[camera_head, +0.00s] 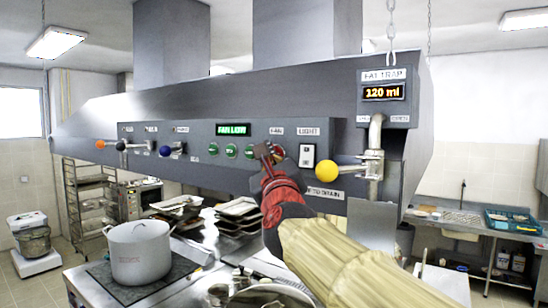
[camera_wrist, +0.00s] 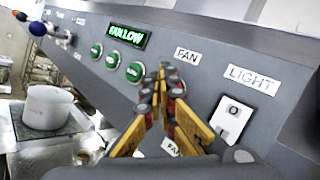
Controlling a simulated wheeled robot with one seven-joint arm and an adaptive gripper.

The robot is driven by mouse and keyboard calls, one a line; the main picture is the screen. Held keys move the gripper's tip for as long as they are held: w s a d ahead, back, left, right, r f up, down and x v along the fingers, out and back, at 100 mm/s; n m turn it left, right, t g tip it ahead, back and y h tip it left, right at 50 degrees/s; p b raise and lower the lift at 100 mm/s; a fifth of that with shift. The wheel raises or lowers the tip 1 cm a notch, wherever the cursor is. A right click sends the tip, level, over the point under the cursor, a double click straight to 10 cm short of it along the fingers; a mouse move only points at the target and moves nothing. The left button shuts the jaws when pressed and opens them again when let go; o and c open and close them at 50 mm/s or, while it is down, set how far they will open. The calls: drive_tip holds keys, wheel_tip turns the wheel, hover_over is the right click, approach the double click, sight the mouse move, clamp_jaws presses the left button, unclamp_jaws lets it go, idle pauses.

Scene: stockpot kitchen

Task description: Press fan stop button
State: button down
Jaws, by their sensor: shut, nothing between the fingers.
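The hood's control panel (camera_head: 195,135) has a lit green display (camera_head: 233,129) that reads FAN LOW; the display (camera_wrist: 127,34) also shows in the wrist view. Below it sits a row of three round green buttons (camera_wrist: 112,61). To their right is a FAN label (camera_wrist: 187,56). Under this label, a reddish round part (camera_head: 279,151) shows beside my fingertips in the head view, mostly hidden by them. My gripper (camera_head: 264,151) is shut and empty, its tips at the panel just below the FAN label. The wrist view shows the fingertips (camera_wrist: 166,78) too; I cannot tell whether they touch.
A white light switch (camera_head: 307,155) sits right of my gripper, then a yellow ball-ended valve handle (camera_head: 325,173) sticks out. A fat trap box (camera_head: 385,97) reads 120 ml. A stockpot (camera_head: 140,252) and stacked trays (camera_head: 238,210) stand below the hood.

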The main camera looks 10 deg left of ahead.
drive_tip(key=shift+w, duration=0.2)
drive_tip(key=shift+s, duration=0.15)
idle(0.5)
drive_tip(key=shift+s+a, duration=0.25)
drive_tip(key=shift+s, duration=0.4)
drive_tip(key=s, duration=0.1)
drive_tip(key=s+a, duration=0.1)
drive_tip(key=s, duration=0.1)
drive_tip(key=s+a, duration=0.1)
drive_tip(key=shift+s, duration=0.35)
idle(0.5)
